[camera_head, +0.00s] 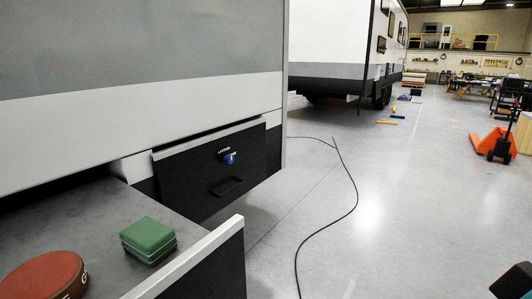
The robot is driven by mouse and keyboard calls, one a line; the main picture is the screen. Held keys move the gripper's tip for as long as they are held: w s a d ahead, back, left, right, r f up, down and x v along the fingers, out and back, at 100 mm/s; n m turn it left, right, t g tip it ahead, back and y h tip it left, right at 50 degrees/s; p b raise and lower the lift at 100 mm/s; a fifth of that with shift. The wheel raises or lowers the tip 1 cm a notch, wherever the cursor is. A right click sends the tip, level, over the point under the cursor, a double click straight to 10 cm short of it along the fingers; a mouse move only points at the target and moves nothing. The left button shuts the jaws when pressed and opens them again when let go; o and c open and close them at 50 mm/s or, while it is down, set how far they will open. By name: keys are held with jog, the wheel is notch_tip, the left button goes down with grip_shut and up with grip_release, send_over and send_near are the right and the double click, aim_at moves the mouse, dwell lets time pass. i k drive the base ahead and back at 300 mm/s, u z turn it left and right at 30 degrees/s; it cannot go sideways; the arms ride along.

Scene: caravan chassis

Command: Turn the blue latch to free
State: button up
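The blue latch (230,158) is small and sits on the black front panel (190,178) of a compartment low on the caravan's side. Small white lettering is just above the latch, too small to read surely. A dark pull handle (228,187) is on the same panel below the latch. The panel looks closed. The latch's exact turn angle is too small to tell. My gripper is not seen, and nothing touches the latch.
An open tray (98,215) at the lower left holds a green block (148,236) and a round red-brown thing (42,276). A black cable (353,205) lies on the clear grey floor. An orange pallet jack (494,145) stands right. A dark shape fills the lower right corner.

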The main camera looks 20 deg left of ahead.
aim_at(229, 158)
jog(key=i, duration=0.75)
jog(key=u, duration=0.75)
jog(key=i, duration=0.65)
jog(key=u, duration=0.5)
